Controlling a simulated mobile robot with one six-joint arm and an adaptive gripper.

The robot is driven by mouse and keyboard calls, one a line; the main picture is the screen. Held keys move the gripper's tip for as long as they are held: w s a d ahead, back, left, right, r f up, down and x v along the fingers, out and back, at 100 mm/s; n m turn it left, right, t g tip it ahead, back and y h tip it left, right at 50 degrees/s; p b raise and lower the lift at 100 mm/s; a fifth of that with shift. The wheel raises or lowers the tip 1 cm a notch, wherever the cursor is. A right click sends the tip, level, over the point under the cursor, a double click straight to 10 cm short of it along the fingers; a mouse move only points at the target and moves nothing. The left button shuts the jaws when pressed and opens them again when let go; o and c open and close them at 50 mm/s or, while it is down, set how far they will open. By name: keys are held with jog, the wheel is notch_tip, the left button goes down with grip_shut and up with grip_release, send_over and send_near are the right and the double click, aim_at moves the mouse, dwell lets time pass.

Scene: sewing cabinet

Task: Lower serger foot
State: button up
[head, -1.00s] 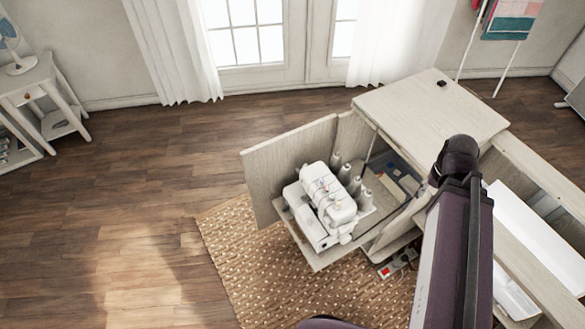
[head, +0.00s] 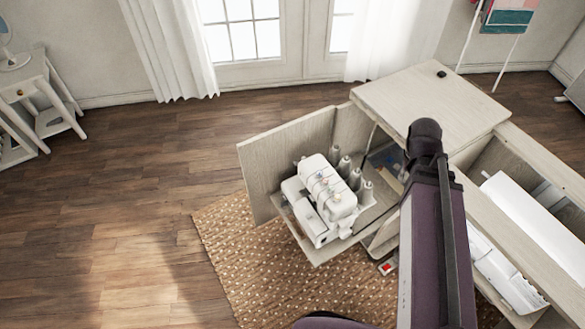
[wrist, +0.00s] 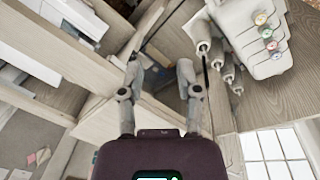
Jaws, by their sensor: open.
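The white serger (head: 325,198) stands on a pull-out shelf of the sewing cabinet, with several grey-white thread cones (head: 354,172) behind it. It also shows at the top right of the wrist view (wrist: 252,35), with coloured dials on its face. The serger's foot is too small or hidden to make out. My gripper (wrist: 158,68) is open and empty in the wrist view, its two fingers apart, to the left of the serger and the cones. In the head view my arm hides the gripper.
An open cabinet door (head: 284,160) stands left of the serger. The cabinet top (head: 430,105) is behind, and an open section with white items (head: 540,230) is at right. A woven rug (head: 250,260) lies below. The wooden floor at left is clear.

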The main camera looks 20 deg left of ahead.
jog(key=w+a+f+n+t+h+b, duration=0.2)
jog(key=w+a+f+n+b, duration=0.15)
jog(key=a+f+b, duration=0.5)
jog(key=n+t+b, duration=0.8)
jog(key=t+b, duration=0.2)
jog(key=b, duration=1.2)
send_near(294, 163)
jog(key=r+v, duration=0.1)
jog(key=v, duration=0.4)
jog(key=shift+w+a+f+m, duration=0.2)
jog(key=shift+w+a+m, duration=0.05)
jog(key=shift+w+f, duration=0.15)
jog(key=shift+g, duration=0.3)
jog(key=shift+b+x, duration=3.05)
jog(key=shift+x, duration=3.75)
jog(key=shift+d, duration=0.1)
